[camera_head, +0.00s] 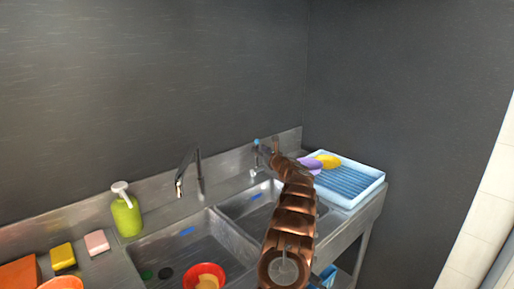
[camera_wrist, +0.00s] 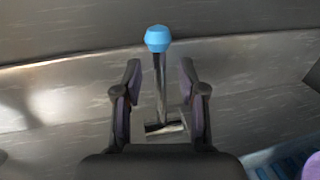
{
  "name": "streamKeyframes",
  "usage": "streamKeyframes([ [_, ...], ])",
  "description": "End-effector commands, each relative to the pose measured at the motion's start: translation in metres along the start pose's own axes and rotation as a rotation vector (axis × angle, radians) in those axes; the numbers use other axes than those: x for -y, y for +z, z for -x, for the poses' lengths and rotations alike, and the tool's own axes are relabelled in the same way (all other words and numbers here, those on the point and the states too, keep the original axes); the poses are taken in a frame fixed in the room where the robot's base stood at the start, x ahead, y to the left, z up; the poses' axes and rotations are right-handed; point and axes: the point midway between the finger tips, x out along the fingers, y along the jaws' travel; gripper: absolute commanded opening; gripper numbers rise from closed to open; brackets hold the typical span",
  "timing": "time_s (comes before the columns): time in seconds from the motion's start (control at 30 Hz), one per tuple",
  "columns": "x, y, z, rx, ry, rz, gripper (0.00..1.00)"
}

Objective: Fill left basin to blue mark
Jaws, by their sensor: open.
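The left basin (camera_head: 222,238) is a steel sink with a short blue mark (camera_head: 188,231) on its back wall. I cannot make out water in it. A steel faucet (camera_head: 186,172) stands behind it with its spout over the basin. A lever with a blue knob (camera_head: 257,141) stands at the back ledge behind the right basin (camera_head: 236,206); in the wrist view the blue knob (camera_wrist: 158,39) tops a thin metal stem. My gripper (camera_wrist: 160,95) is open, with the stem appearing between its fingers. No finger visibly touches it. In the head view my arm partly hides the right basin.
A red and yellow bowl (camera_head: 205,275) is in the left basin. A green soap bottle (camera_head: 126,214), yellow sponge (camera_head: 62,256) and pink sponge (camera_head: 97,242) stand left. A blue drying rack (camera_head: 350,180) with purple and yellow items is right. Walls close off the back.

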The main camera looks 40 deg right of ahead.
Motion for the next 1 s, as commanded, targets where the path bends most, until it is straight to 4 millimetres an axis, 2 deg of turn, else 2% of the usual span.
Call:
streamKeyframes([
  [0.5, 0.000, -0.001, -0.025, -0.005, -0.001, 0.004, 0.41],
  [1.0, -0.001, 0.000, -0.029, 0.001, 0.000, 0.000, 0.41],
])
